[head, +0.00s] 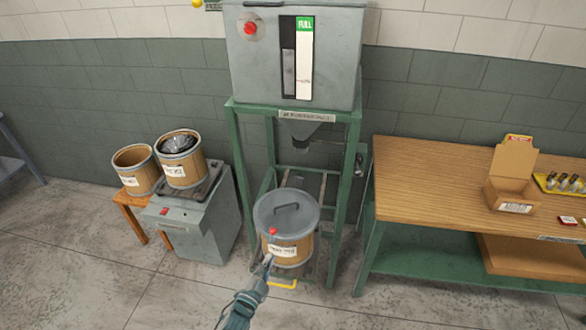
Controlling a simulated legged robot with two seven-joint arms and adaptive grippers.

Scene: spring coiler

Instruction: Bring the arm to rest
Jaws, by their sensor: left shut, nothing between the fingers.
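My left gripper (267,261) reaches up from the bottom of the head view, with its fingers shut and nothing seen between them. Its tip overlaps the lower left of a lidded drum (291,251) in the picture; I cannot tell whether it touches. My right gripper is not in view.
A grey hopper (260,75) tops the frame. At left, two open drums stand, one on a stool (132,205) and one on a grey machine (200,225). A wooden bench (430,180) with a cardboard box (512,175) is at right. The floor (80,270) at front left is clear.

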